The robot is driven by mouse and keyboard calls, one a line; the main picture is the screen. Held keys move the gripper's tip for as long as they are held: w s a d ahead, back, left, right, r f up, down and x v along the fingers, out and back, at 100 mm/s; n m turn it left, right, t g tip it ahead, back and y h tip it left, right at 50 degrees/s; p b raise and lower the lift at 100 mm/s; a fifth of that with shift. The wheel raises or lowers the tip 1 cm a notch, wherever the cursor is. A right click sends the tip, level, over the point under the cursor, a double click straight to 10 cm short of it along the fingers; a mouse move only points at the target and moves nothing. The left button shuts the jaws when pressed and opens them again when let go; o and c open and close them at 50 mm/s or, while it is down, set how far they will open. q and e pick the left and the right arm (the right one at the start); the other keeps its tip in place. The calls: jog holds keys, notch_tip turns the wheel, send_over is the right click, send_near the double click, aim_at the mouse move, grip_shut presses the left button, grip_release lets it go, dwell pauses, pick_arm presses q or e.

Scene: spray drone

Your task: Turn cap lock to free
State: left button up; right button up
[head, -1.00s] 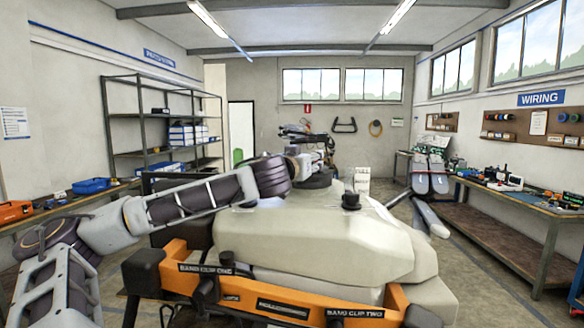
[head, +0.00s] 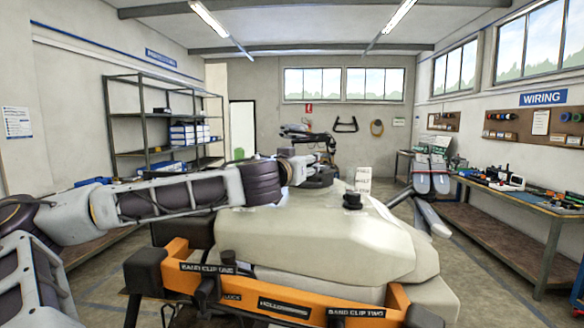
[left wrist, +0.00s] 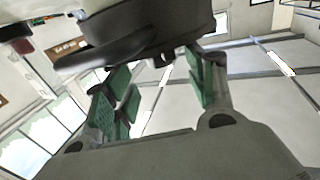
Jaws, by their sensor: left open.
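The drone's cream tank (head: 310,245) fills the middle of the head view. A wide dark round cap (head: 318,180) sits on its far top. In the left wrist view, a large dark round part with a projecting lever (left wrist: 110,50) fills the top of the picture; it looks like the cap with its lock. My left gripper (left wrist: 160,88) is open, with green pads on either side of a gap just below that part. I cannot tell whether the pads touch the lever. In the head view my left wrist largely hides the fingers.
An orange bar (head: 270,296) with band clip labels crosses the tank's near side. A small black knob (head: 352,200) stands on the tank's top. A wiring bench (head: 530,205) runs along the right wall, and a metal shelf (head: 165,125) stands at the left.

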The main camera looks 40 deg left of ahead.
pick_arm(q)
jog(key=shift+v, duration=3.15)
jog(key=shift+s, duration=0.2)
jog(key=shift+f, duration=0.1)
